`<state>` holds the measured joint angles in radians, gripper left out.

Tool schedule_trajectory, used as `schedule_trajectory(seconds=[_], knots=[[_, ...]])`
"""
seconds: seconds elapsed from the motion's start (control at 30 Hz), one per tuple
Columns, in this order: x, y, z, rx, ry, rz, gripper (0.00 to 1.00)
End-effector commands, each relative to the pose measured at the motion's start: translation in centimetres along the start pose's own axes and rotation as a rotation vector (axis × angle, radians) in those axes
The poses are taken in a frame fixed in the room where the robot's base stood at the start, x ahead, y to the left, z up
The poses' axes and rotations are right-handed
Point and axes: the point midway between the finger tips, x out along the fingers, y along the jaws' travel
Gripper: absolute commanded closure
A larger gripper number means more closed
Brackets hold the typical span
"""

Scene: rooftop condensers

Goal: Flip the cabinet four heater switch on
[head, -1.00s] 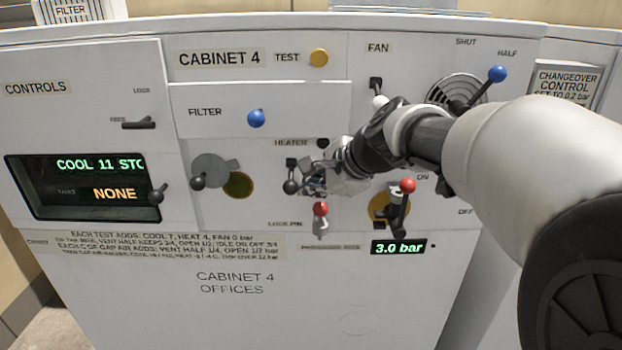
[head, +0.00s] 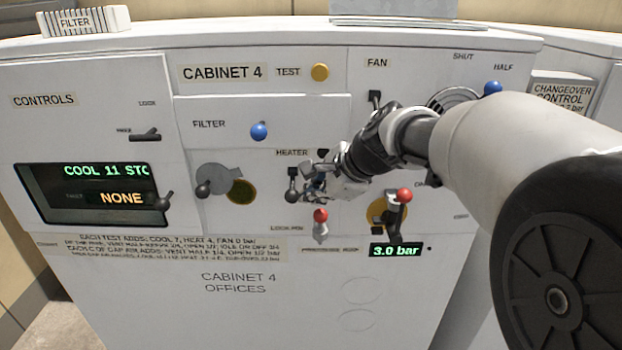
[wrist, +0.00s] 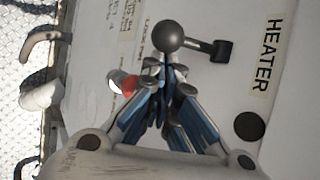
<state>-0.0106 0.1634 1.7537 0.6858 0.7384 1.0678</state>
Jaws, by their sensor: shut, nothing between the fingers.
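The heater switch of cabinet 4 (head: 292,185) is a black lever with a ball knob, below the HEATER label (head: 291,153). Its ball hangs below its pivot. In the wrist view the ball (wrist: 168,35) is just past my fingertips, with its arm reaching right to the pivot block (wrist: 222,50). My gripper (head: 312,186) is shut and empty, close to the right of the lever in the head view. In the wrist view the fingertips (wrist: 168,74) are at the ball's near side; whether they touch it I cannot tell.
A red-knobbed lock pin (head: 320,216) sits just below my gripper. A red-knobbed lever (head: 404,196) is to the right, and a round cover with a black knob (head: 212,180) to the left. A blue filter knob (head: 259,131) is up left. My arm hides part of the panel's right side.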

Motion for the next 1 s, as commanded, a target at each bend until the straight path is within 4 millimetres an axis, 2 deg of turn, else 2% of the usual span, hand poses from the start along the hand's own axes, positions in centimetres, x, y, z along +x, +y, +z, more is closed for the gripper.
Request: schedule_trajectory(seconds=[0.67, 1.0], knots=[[-1.0, -0.5, 0.5, 0.055, 0.000, 0.110, 1.00], [-1.8, -0.9, 0.9, 0.121, -0.001, 0.241, 1.00]])
